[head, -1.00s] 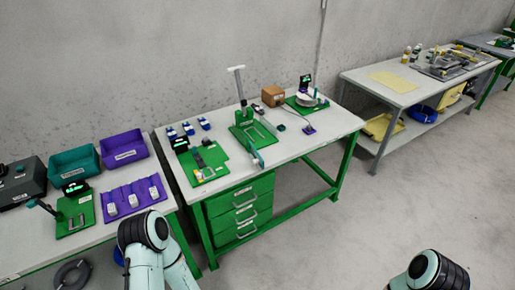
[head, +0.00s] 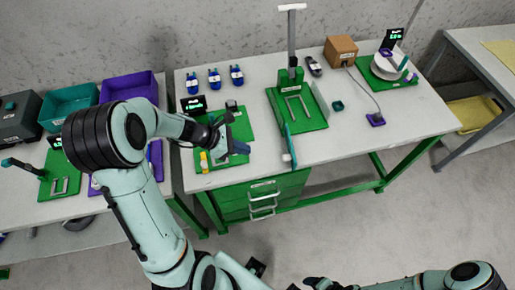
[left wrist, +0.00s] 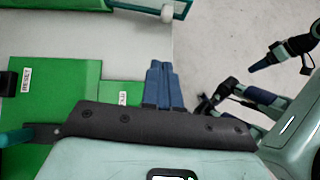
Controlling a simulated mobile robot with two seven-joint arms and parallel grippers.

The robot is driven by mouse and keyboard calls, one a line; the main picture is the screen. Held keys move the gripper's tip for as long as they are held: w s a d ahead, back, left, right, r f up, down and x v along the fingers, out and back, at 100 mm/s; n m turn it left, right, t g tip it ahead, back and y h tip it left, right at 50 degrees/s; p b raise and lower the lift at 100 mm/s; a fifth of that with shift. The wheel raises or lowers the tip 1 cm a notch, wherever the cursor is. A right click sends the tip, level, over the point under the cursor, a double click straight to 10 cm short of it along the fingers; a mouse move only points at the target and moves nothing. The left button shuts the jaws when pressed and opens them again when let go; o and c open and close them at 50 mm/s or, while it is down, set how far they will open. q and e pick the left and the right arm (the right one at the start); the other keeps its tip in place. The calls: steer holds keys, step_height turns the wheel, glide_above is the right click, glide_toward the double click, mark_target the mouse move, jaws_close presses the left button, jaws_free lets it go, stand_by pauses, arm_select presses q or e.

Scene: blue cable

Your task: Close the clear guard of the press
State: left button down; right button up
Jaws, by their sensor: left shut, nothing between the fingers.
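The press has a green base (head: 312,122) and a tall lever with a white crossbar (head: 291,7). Its clear guard (head: 288,145) shows as a thin teal-edged panel with a white knob, swung out over the base's front edge, so it stands open. In the left wrist view, the guard's teal edge and white knob (left wrist: 167,14) are at the top. My left gripper (head: 240,148) is shut and empty, left of the guard and apart from it, above the front of the left green fixture. Its blue fingers (left wrist: 162,85) point towards the guard. My right gripper (left wrist: 262,65) is away from the table; its jaws are unclear.
The left green fixture (head: 238,127) lies under my left gripper. Several blue-and-white parts (head: 214,78) stand behind it. Right of the press are a brown box (head: 340,50), a cable fixture (head: 377,72) and a purple part (head: 376,119). Green drawers (head: 262,190) are below the table.

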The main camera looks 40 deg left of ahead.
arm_select(q)
steer(key=x, duration=0.6)
steer(key=b+x, duration=0.1)
steer(key=x, duration=0.1)
steer(key=shift+s+d+f, duration=0.15)
steer(key=shift+d+f, duration=0.25)
steer(key=shift+w+d+r, duration=0.25)
steer(key=shift+w+d, duration=1.1)
steer(key=shift+w, duration=0.1)
arm_select(e)
steer(key=shift+s+f, duration=0.4)
steer(key=shift+s, duration=0.05)
